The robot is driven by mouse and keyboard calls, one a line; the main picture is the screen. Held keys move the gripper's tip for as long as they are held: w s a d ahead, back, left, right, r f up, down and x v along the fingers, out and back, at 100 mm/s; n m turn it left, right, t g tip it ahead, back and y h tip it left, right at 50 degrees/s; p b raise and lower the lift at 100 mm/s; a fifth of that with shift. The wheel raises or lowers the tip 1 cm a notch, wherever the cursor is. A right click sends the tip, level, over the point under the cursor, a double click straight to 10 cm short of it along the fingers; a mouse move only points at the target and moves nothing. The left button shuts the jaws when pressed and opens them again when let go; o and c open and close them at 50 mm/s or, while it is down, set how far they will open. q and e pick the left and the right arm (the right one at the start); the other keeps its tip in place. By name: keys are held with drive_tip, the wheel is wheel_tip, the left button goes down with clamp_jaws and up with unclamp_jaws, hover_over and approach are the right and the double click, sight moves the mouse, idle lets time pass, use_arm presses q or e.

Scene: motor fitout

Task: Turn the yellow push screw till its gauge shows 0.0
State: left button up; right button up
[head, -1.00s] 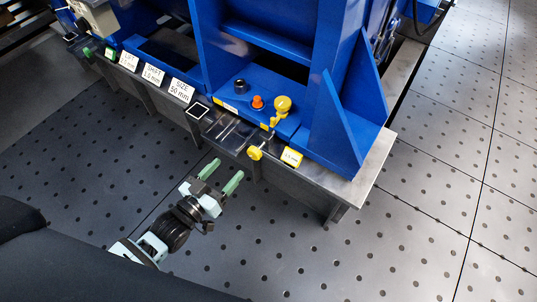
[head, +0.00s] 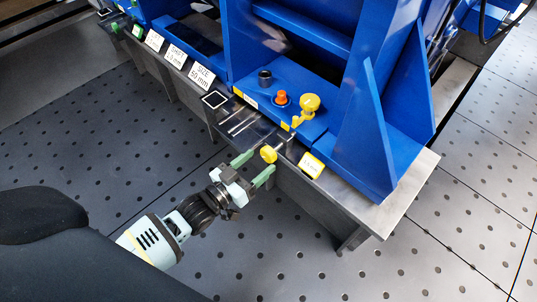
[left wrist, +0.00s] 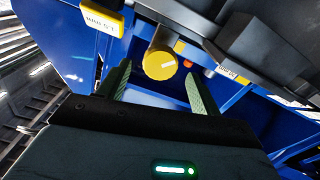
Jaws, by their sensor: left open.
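The yellow push screw (head: 268,154) sticks out from the front edge of the steel base. It also shows in the left wrist view as a round yellow knob (left wrist: 160,63) with a pale mark on its face. My left gripper (head: 257,168) is open, its two green fingers on either side of the knob; I cannot tell whether they touch it. In the left wrist view the fingertips (left wrist: 158,70) flank the knob with gaps showing. My right gripper is not in view.
A larger yellow knob (head: 310,103) and an orange cap (head: 281,98) sit on the blue motor foot (head: 285,120) behind the screw. White label plates (head: 202,75) line the base edge to the left. The perforated floor (head: 300,260) in front is clear.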

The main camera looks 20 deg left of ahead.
sight(266, 157)
use_arm(q)
drive_tip(key=b+x, duration=0.1)
drive_tip(key=x, duration=0.2)
drive_tip(key=shift+w+d+f, duration=0.15)
drive_tip(key=shift+w, duration=0.15)
drive_tip(key=shift+w+d, duration=0.1)
drive_tip(key=shift+w, duration=0.3)
drive_tip(key=c, duration=1)
drive_tip(key=shift+m, duration=0.4)
